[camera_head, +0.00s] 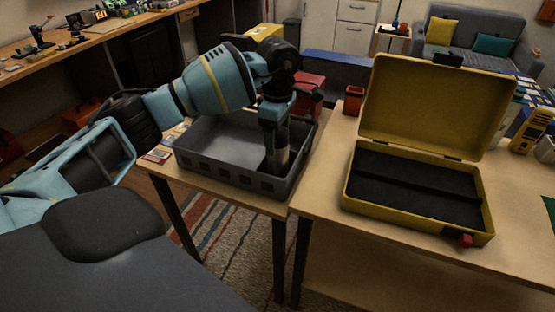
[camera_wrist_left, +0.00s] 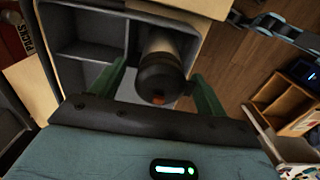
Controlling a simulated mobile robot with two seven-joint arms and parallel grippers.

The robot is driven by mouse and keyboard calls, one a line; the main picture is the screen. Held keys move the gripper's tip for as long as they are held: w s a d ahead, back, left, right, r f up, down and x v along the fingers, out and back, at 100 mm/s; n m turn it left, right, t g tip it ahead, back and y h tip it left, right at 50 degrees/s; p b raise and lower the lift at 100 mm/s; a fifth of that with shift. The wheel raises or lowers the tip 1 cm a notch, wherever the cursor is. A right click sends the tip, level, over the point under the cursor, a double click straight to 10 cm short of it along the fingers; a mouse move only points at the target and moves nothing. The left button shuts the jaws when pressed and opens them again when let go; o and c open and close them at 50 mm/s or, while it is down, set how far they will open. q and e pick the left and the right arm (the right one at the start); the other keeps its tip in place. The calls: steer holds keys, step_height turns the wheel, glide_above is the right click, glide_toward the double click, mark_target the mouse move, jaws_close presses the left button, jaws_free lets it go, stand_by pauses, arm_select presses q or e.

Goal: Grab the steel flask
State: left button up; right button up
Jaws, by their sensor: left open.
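The steel flask (camera_wrist_left: 165,62) stands in the grey crate (camera_head: 215,180). In the left wrist view its dark round cap faces the camera, and a paler body shows behind it. My left gripper (camera_wrist_left: 158,74) is open, with one green finger on each side of the flask. In the head view my left gripper (camera_head: 276,122) points down into the right part of the crate and hides much of the flask. I cannot tell whether the fingers touch it. My right gripper is not in view.
The crate sits on a small wooden table beside a larger one. An open yellow case (camera_head: 415,190) with a dark lining stands there. Red containers (camera_head: 309,90) stand behind the crate. A workbench (camera_head: 90,35) runs along the back left.

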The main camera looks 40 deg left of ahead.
arm_select(q)
steer(key=shift+f, duration=0.5)
steer(key=c, duration=1.4)
steer(key=shift+c, duration=0.6)
